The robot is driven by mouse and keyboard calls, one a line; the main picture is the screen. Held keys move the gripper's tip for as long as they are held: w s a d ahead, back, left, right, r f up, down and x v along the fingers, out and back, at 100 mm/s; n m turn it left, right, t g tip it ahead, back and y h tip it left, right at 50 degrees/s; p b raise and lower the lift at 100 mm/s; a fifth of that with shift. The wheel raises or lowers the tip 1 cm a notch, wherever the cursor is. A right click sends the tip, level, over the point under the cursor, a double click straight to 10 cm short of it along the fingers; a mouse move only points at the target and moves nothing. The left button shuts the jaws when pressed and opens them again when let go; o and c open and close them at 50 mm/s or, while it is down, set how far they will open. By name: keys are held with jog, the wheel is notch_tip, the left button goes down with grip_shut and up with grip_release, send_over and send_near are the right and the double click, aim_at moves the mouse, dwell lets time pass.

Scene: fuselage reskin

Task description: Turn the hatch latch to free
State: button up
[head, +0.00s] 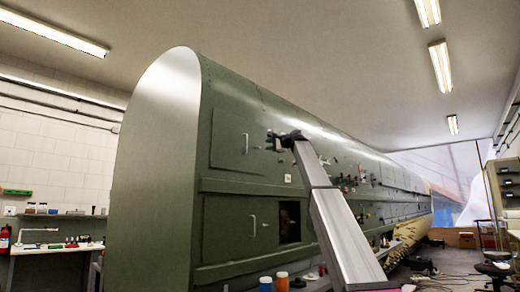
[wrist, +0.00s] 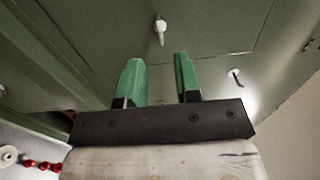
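The green fuselage (head: 155,150) carries an upper hatch panel (head: 228,130) with a pale upright handle (head: 246,143). In the wrist view, a small pale latch-like knob with a short stem (wrist: 160,28) sits on the green panel, ahead of and roughly between my fingertips. I cannot tell for sure whether it is the hatch latch. My gripper (wrist: 158,62) has two green fingers spread apart with nothing between them. In the head view my gripper (head: 276,140) is dark and small, near the fuselage side, right of the upper hatch. It appears apart from the knob.
A second pale hook-like fitting (wrist: 236,77) is right of my fingers. A lower door (head: 233,232) with a pale handle stands beside a dark opening (head: 290,222). A green ledge (wrist: 60,55) runs along the left in the wrist view. Bottles (head: 274,282) stand below the fuselage.

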jog(key=x, duration=0.7)
grip_shut()
